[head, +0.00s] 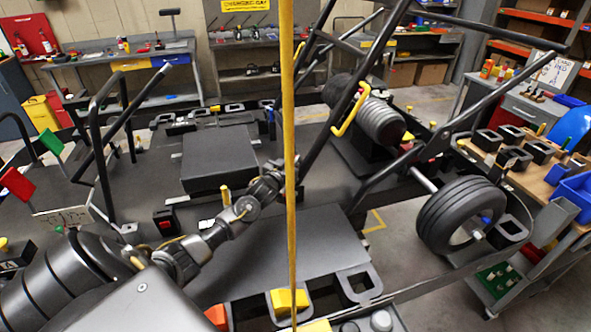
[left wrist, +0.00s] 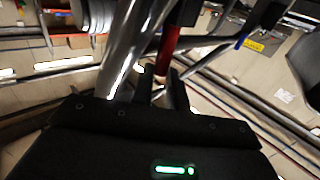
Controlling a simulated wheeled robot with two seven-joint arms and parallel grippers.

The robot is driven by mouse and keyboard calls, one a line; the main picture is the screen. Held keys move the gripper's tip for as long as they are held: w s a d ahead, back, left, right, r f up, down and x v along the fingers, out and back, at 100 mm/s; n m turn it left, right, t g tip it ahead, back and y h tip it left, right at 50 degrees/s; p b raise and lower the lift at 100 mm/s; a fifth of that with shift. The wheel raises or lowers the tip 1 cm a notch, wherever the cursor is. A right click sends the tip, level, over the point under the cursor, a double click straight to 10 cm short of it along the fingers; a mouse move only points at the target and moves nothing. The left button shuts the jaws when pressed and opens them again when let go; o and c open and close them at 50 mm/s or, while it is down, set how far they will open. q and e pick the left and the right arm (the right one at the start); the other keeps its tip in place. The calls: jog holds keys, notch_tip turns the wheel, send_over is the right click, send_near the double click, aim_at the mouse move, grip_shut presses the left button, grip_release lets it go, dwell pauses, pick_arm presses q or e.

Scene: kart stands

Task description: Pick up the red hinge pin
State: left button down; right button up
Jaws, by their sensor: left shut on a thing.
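The red hinge pin (left wrist: 168,48) shows in the left wrist view as a red rod with a dark upper end, standing just beyond my fingers beside a thick grey tube. My left gripper (left wrist: 163,85) is shut on it near its lower part. In the head view my left arm reaches in from the lower left, and the left gripper (head: 288,172) is at the kart frame, partly hidden behind a yellow upright strap. I cannot make out the pin in the head view. My right gripper is in neither view.
Black kart frame tubes (head: 335,125) rise close to my left gripper. A kart wheel (head: 462,215) stands to the right. A dark flat panel (head: 220,158) lies beyond my arm. A wooden-topped cart (head: 545,180) with a blue bin is at the right. Bare floor shows between stand and cart.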

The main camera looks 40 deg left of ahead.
pick_arm(q)
jog(key=shift+r, duration=0.1)
notch_tip(320, 180, up, 18)
jog(key=b, duration=0.3)
jog(key=shift+b, duration=0.35)
